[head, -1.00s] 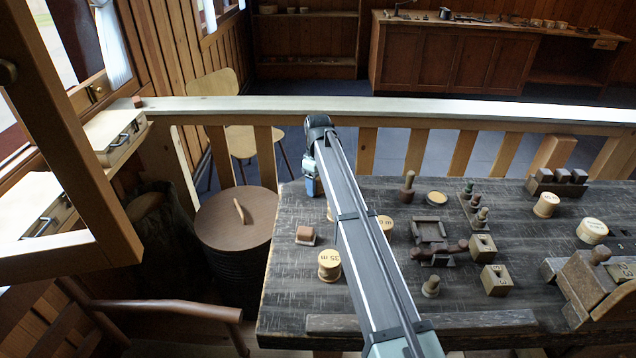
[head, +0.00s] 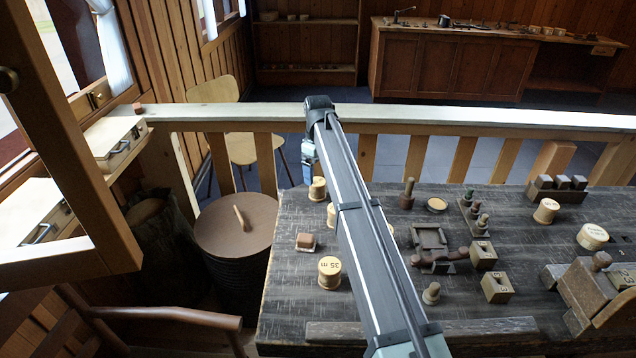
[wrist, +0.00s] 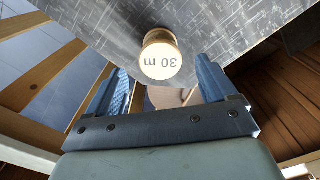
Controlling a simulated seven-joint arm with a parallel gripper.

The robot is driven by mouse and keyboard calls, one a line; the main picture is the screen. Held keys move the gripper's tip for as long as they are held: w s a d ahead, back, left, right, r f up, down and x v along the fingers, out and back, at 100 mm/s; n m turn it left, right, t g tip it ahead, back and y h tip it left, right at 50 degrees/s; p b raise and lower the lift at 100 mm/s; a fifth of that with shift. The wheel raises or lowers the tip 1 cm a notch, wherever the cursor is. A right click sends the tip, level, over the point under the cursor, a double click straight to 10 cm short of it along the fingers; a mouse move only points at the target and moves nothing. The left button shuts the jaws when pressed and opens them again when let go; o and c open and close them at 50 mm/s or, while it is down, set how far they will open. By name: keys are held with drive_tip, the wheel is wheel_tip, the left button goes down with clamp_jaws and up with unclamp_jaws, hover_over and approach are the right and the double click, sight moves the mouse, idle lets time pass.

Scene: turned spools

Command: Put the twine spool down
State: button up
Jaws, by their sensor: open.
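The twine spool, pale wood with "30 m" on its top (wrist: 161,62), stands upright on the dark table near its far left corner. In the head view the spool (head: 317,189) shows just below my gripper (head: 309,165). In the wrist view my gripper (wrist: 160,88) is open, with one blue finger on each side and nothing held. The spool stands beyond the fingertips, apart from them as far as I can see. Its lower part is mostly hidden under its top in the wrist view.
A similar spool (head: 331,215) stands close by, and one marked "35 m" (head: 329,272) is nearer the front. A pale railing (head: 430,116) runs behind the table. A round brown-lidded drum (head: 222,232) stands at its left.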

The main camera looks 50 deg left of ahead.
sight(318, 182)
drive_tip(key=shift+r, duration=2.3)
